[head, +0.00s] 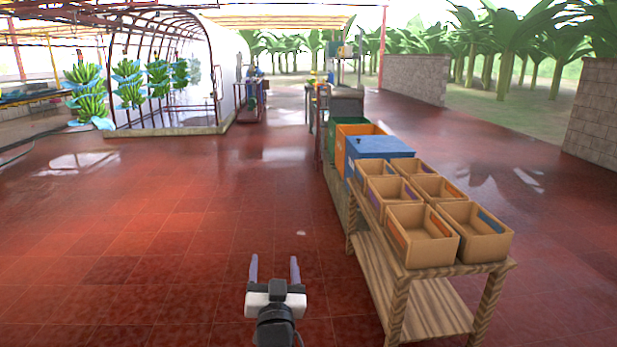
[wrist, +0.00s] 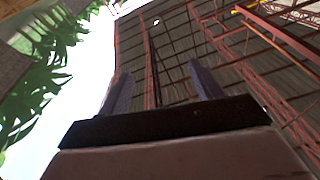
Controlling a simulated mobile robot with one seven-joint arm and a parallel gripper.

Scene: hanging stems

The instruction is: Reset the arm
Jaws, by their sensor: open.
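My gripper (head: 275,270) is in the lower middle of the head view, with two purple-grey fingers spread apart. It is open with nothing between the fingers. It is over the red tiled floor, left of the wooden table. In the wrist view my gripper (wrist: 160,88) points upward at the roof (wrist: 170,50), and the gap between its fingers is empty.
A wooden table (head: 430,300) with several open cardboard boxes (head: 420,237) stands close on the right. Behind it are blue (head: 378,147), orange and green bins. Hanging banana bunches (head: 88,95) are at the far left. The red floor (head: 150,220) is clear on the left.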

